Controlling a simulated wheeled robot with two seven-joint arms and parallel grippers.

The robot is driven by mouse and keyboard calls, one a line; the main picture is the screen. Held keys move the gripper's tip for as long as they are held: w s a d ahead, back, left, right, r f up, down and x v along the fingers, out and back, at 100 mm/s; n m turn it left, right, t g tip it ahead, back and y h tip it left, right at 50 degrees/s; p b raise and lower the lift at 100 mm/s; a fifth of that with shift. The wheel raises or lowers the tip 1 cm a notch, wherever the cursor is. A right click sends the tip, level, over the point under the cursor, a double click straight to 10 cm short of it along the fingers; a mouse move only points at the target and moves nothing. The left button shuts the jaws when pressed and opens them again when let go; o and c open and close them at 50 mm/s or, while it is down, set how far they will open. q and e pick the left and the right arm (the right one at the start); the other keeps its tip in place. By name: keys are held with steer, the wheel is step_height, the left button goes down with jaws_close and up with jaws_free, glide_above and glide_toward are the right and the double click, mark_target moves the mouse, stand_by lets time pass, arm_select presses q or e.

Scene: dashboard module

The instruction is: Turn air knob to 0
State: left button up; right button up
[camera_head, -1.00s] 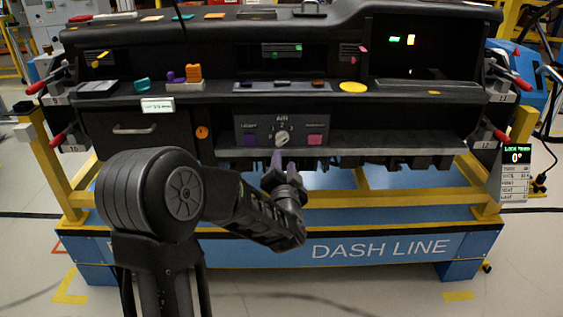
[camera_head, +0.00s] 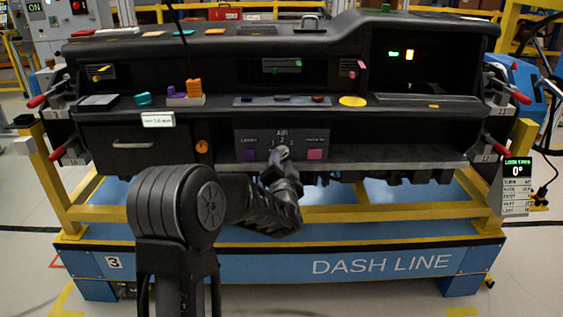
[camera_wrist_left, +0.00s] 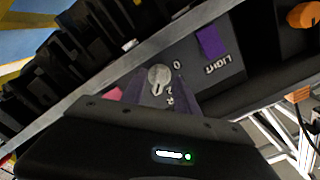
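The air knob (camera_wrist_left: 158,76) is a small pale round dial on the dark control panel (camera_wrist_left: 215,75). In the left wrist view, a 0 mark is beside it on the right, with other marks below. My left gripper (camera_head: 282,156) reaches the panel from below in the head view and hides most of the knob. Its purple fingers (camera_wrist_left: 157,90) are apart in the left wrist view, one on each side of the knob. I cannot tell whether they touch it. The knob's exact pointing is unclear. My right gripper is not in view.
A purple switch (camera_wrist_left: 208,42) and a pink switch (camera_head: 315,154) flank the knob. An orange knob (camera_head: 202,146) is farther left. The shelf ledge (camera_head: 400,160) and yellow frame rail (camera_head: 370,212) run near my arm. A display (camera_head: 517,170) reads 0°.

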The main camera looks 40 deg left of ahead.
arm_select(q)
steer(key=shift+w+a, duration=0.2)
steer(key=shift+w, duration=0.05)
jaws_close()
stand_by(0.5)
